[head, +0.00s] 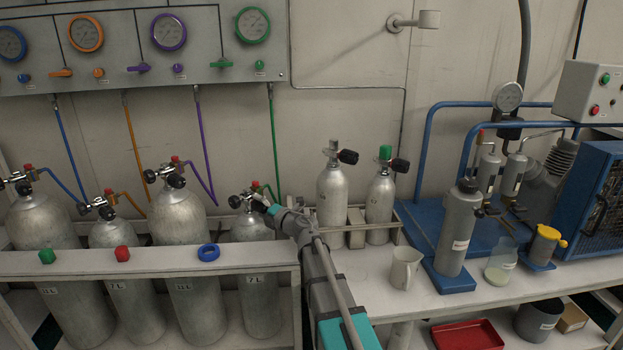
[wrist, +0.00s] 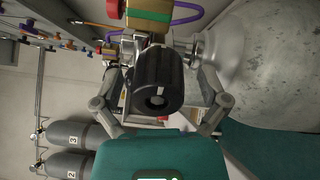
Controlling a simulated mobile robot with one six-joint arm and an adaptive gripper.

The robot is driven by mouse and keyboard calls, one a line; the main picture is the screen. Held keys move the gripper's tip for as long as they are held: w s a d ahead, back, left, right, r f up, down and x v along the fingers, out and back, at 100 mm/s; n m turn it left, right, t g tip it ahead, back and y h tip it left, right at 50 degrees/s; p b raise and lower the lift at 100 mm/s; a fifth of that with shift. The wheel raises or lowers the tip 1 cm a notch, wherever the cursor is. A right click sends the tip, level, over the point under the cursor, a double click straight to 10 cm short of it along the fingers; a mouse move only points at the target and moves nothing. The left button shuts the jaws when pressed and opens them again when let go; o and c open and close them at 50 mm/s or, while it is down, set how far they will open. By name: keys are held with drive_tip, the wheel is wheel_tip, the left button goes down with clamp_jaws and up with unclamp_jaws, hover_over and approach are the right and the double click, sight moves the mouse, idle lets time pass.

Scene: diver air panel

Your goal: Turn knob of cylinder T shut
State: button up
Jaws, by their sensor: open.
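A grey cylinder (head: 262,290) marked 7 L stands at the right end of the rack. Its valve (head: 246,200) has black knobs, and a green hose comes down near it. No letter T is readable, so I cannot tell from a label which cylinder is T. My gripper (head: 266,207) is at the right side of this valve. In the wrist view my gripper (wrist: 157,75) is open, with a finger on either side of a black ribbed knob (wrist: 155,85). Whether the fingers touch the knob cannot be told. The grey cylinder shoulder (wrist: 270,60) fills the right.
Other cylinders (head: 178,220) stand to the left behind the white rack rail (head: 140,263). Gauges and coloured levers sit on the wall panel (head: 180,60). Two small cylinders (head: 333,190) (head: 380,200), a beige jug (head: 405,268) and a blue-framed compressor (head: 590,200) are to the right.

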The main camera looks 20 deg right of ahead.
drive_tip(key=n, duration=0.4)
drive_tip(key=shift+n, duration=0.4)
drive_tip(key=n, duration=0.8)
drive_tip(key=shift+d+n+g+y, duration=0.1)
drive_tip(key=shift+n+g+y, duration=0.2)
drive_tip(key=shift+n, duration=0.1)
drive_tip(key=n, duration=0.4)
drive_tip(key=shift+p, duration=0.35)
drive_tip(key=v, duration=1.4)
drive_tip(key=shift+r, duration=0.1)
drive_tip(key=d+r+m+g+h+p, duration=0.1)
drive_tip(key=d+r+m+h+p, duration=0.3)
drive_tip(key=r+m+h+p, duration=0.65)
drive_tip(key=d+r+m+h+p, duration=0.5)
drive_tip(key=m+p, duration=0.6)
drive_tip(key=m, duration=0.8)
drive_tip(key=s+a+r+m+g+y+p, duration=0.2)
drive_tip(key=s+a+r+m+g+p, duration=0.1)
drive_tip(key=s+a+m+g+p, duration=0.5)
drive_tip(key=shift+s+a+r+m+g+p, duration=0.25)
drive_tip(key=shift+s+m+g+p, duration=0.45)
drive_tip(key=shift+s+m+p, duration=1.6)
